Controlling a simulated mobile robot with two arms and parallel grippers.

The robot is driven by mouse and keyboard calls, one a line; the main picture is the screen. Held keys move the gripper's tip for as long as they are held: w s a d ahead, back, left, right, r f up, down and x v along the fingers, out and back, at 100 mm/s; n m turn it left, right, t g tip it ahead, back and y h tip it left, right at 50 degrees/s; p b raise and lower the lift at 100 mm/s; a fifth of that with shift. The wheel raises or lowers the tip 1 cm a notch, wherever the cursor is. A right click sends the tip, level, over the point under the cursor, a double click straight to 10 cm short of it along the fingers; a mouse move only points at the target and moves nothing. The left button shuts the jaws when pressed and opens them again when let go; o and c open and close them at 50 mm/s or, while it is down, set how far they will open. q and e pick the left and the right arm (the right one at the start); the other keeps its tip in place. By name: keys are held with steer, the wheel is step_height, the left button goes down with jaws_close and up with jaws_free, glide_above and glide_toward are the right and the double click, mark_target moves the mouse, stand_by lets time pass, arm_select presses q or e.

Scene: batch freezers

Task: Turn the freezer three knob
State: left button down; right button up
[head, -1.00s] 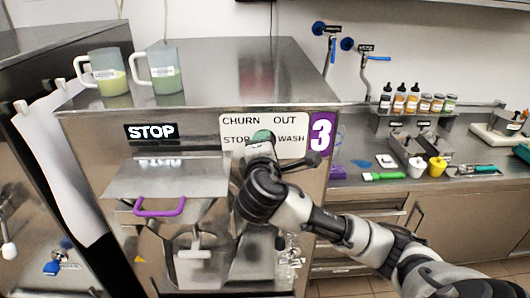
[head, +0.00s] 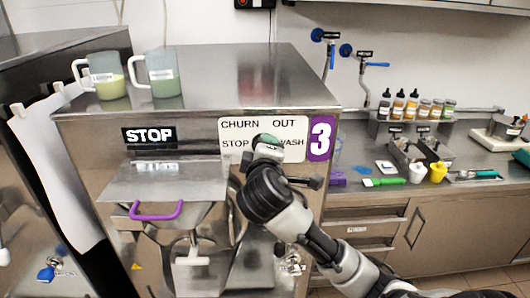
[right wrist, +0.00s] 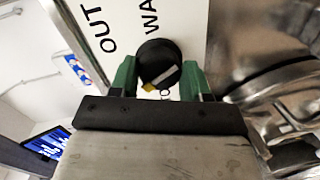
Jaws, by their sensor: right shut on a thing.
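The freezer three knob (right wrist: 160,58) is a round black dial with a pale bar and a yellow tip. In the right wrist view the yellow tip points to the lower left. My right gripper (right wrist: 158,78) has its green fingers on both sides of the knob, shut on it. In the head view my right gripper (head: 266,140) covers the knob in the middle of the white label plate (head: 236,125), which reads CHURN, OUT, STOP and WASH. The purple 3 sign (head: 320,138) is right of the plate. My left gripper is not in view.
A STOP sign (head: 148,135) is on the freezer front, above a hopper with a purple handle (head: 155,212). Two measuring jugs (head: 165,75) stand on the freezer top (head: 225,65). At the right, a counter (head: 350,160) holds bottles, cups and tools.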

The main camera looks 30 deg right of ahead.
steer(key=shift+f, duration=0.2)
steer(key=o, duration=0.7)
steer(key=shift+o, duration=1.1)
steer(key=shift+s+r, duration=0.1)
steer(key=shift+r, duration=0.05)
steer(key=b+v, duration=0.2)
steer(key=v, duration=0.9)
